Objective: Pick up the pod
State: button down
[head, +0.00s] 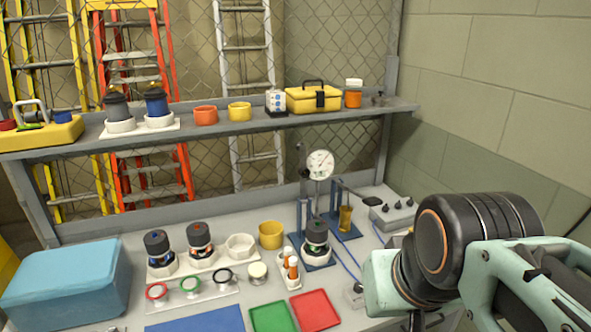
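Several dark canister-like things could be the pod; I cannot tell which one is meant. On the bench, a black one with blue parts (158,252) and one with orange parts (201,242) stand upright in a white holder. Another with green parts (316,240) stands on a blue stand to their right. On the shelf, a grey one (116,108) and a blue-banded one (156,104) stand in white cups. My arm reaches in from the right, its wrist over the bench's right side. My gripper's fingers are not visible; none of these canisters is touched by the visible arm.
A blue box (68,282) stands at the bench's left. Green (272,317) and red (315,310) trays lie at the front. A dial gauge (319,165) and a yellow cup (271,235) stand behind. The shelf (255,126) overhangs the bench's back.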

aim_at(315, 250)
jog(key=u, duration=1.8)
jog(key=z, duration=1.65)
jog(key=i+l+z, duration=0.1)
jog(key=i+l, duration=0.55)
jog(key=i, duration=0.1)
